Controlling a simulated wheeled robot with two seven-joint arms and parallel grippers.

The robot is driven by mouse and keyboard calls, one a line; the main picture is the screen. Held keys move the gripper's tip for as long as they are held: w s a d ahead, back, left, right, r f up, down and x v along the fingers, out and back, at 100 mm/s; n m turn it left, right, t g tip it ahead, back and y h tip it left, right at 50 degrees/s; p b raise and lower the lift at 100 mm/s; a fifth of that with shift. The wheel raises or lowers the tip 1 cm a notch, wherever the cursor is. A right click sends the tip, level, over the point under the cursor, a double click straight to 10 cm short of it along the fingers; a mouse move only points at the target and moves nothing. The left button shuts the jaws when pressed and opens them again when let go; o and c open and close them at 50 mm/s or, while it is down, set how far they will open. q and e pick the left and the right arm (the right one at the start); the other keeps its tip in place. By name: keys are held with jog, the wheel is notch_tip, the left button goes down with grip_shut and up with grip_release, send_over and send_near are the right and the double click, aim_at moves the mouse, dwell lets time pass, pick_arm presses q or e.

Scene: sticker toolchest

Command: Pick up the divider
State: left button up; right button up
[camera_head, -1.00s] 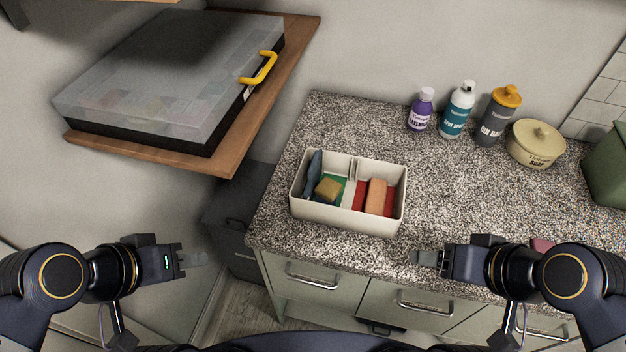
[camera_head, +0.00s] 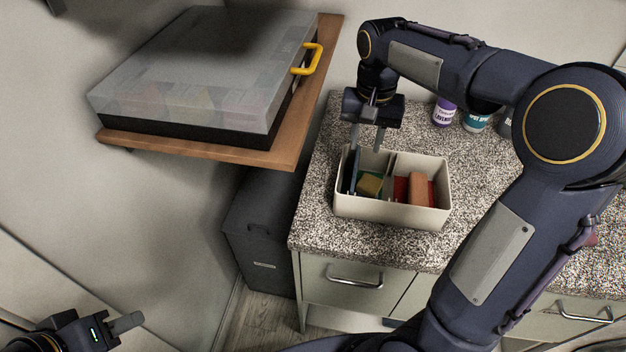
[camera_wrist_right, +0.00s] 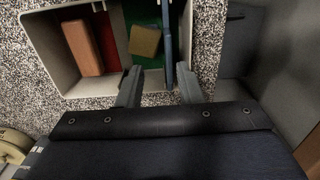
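A cream caddy (camera_head: 405,213) stands on the counter, split by a thin upright divider (camera_head: 391,163). The left compartment holds a yellow-brown block (camera_head: 369,184) and an upright dark blue flat piece (camera_head: 351,172); it is unclear whether this piece is also a divider. The blue piece also shows in the right wrist view (camera_wrist_right: 169,45). My right gripper (camera_head: 367,138) is open at the caddy's back left. In the right wrist view its fingers (camera_wrist_right: 160,92) are apart, the blue piece lying between their lines; no grip is visible. My left gripper (camera_head: 126,322) is low at the left, its opening unclear.
A reddish-brown block (camera_head: 418,188) lies in the right compartment. Purple (camera_head: 444,113) and teal (camera_head: 477,121) bottles stand behind, partly covered by my right arm. A clear-lidded case (camera_head: 200,75) rests on a wooden shelf (camera_head: 285,150) at the left. Counter in front is clear.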

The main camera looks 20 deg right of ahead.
aim_at(357, 156)
jog(key=f, duration=0.5)
jog(key=w+a+f, duration=0.1)
jog(key=f, duration=0.2)
jog(key=shift+p, duration=0.35)
grip_shut()
